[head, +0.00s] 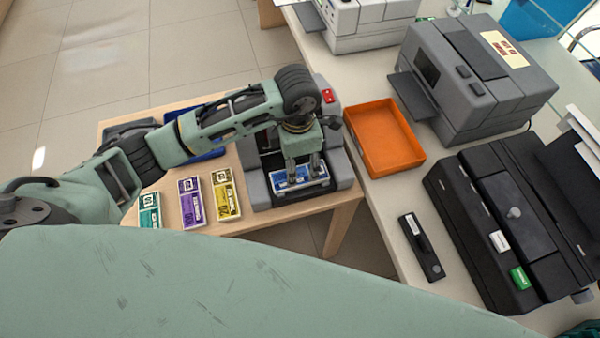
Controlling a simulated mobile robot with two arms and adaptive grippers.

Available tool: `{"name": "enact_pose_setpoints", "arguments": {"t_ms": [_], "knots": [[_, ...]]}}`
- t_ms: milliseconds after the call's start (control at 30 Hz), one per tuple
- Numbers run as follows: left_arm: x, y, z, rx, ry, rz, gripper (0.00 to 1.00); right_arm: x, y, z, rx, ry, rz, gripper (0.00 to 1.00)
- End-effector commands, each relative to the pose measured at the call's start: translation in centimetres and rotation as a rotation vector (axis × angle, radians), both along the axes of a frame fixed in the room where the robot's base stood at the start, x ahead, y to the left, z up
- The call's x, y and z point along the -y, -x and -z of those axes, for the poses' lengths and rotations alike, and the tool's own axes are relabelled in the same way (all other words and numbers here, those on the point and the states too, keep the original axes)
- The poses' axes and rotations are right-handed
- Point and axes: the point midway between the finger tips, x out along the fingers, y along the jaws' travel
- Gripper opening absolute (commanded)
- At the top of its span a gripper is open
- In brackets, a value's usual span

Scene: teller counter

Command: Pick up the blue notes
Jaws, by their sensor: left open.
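The blue notes (293,184) lie in the front of a grey and black machine (258,190) on a light wooden table. My left gripper (303,174) points down right over the blue notes, its fingers open and reaching to them. Whether the fingertips touch the notes I cannot tell. The fingers hide part of the notes and of the machine. My right gripper does not show.
Yellow (227,195), purple (192,202) and green notes (149,210) lie on the table left of the machine. An orange tray (385,138), a grey printer (478,75), a black stapler-like object (421,246) and a black cash drawer unit (510,220) stand on the counter at right.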

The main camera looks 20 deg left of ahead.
Motion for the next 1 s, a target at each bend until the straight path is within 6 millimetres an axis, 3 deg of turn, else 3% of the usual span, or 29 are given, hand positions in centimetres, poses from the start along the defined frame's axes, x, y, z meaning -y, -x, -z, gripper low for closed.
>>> {"name": "enact_pose_setpoints", "arguments": {"t_ms": [233, 400, 667, 1000], "knots": [[0.4, -0.1, 3.1, -0.006, 0.003, -0.001, 0.56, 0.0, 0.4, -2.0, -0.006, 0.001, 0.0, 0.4], [0.3, -0.2, 5.2, -0.001, 0.003, 0.0, 0.56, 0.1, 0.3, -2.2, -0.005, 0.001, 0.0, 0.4], [0.4, -0.3, 5.5, 0.001, 0.004, 0.001, 0.56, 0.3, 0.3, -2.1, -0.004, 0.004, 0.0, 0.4], [0.4, -0.3, 5.4, 0.001, 0.005, 0.001, 0.27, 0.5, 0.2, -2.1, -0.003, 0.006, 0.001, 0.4]]}}
